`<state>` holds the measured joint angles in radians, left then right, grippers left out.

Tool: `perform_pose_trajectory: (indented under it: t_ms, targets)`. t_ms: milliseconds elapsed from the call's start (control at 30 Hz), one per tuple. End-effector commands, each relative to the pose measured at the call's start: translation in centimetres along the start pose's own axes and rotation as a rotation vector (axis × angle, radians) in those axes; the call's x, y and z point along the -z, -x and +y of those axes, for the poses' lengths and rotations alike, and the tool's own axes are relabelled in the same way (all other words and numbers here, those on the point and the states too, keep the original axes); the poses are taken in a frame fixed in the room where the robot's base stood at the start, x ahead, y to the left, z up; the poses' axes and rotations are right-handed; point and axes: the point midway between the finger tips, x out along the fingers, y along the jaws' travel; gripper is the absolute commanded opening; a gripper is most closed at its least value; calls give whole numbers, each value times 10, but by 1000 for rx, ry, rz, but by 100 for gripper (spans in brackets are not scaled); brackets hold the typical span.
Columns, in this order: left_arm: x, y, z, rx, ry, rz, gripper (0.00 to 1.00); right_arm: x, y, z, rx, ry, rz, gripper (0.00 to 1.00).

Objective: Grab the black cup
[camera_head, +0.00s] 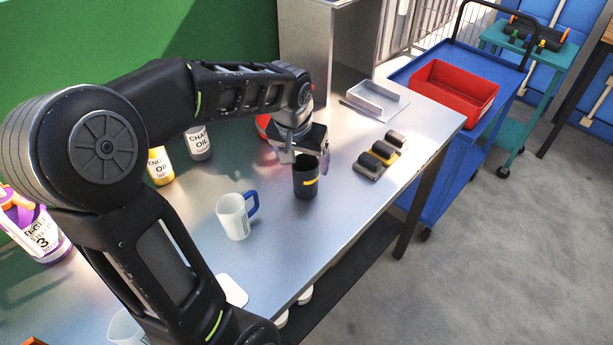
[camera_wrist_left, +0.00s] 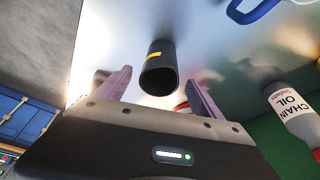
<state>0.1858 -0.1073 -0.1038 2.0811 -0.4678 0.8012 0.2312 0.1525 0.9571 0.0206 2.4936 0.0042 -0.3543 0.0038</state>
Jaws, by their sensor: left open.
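The black cup (camera_head: 305,181) stands upright on the metal workbench (camera_head: 275,262) and has a yellow mark on its side. It also shows in the left wrist view (camera_wrist_left: 158,72), between and beyond the two fingers. My left gripper (camera_head: 308,160) is open and empty just above the cup's rim in the head view. In the left wrist view my left gripper (camera_wrist_left: 160,92) has a finger to each side of the cup. I cannot tell whether either finger touches it. My right gripper is not in view.
A white cup with a blue handle (camera_head: 234,217) stands left of the black cup. Bottles, including a chain oil bottle (camera_head: 198,144), stand behind. A blue cart (camera_head: 405,72) with a red bin (camera_head: 455,87) is beyond the bench.

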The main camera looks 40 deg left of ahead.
Motion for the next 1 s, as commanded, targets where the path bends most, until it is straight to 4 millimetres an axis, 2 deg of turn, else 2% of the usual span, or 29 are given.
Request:
perform_pose_trajectory:
  t_ms: [233, 633, 900, 1000]
  targets:
    - [-1, -23, 0, 0, 0, -5, 77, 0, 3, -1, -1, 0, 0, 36]
    - [-1, -30, 0, 0, -1, -4, 77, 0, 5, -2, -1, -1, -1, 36]
    - [-1, -67, 0, 1, 0, -6, 77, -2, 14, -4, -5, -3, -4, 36]
    - [0, -75, 0, 0, -1, -3, 77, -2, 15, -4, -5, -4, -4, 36]
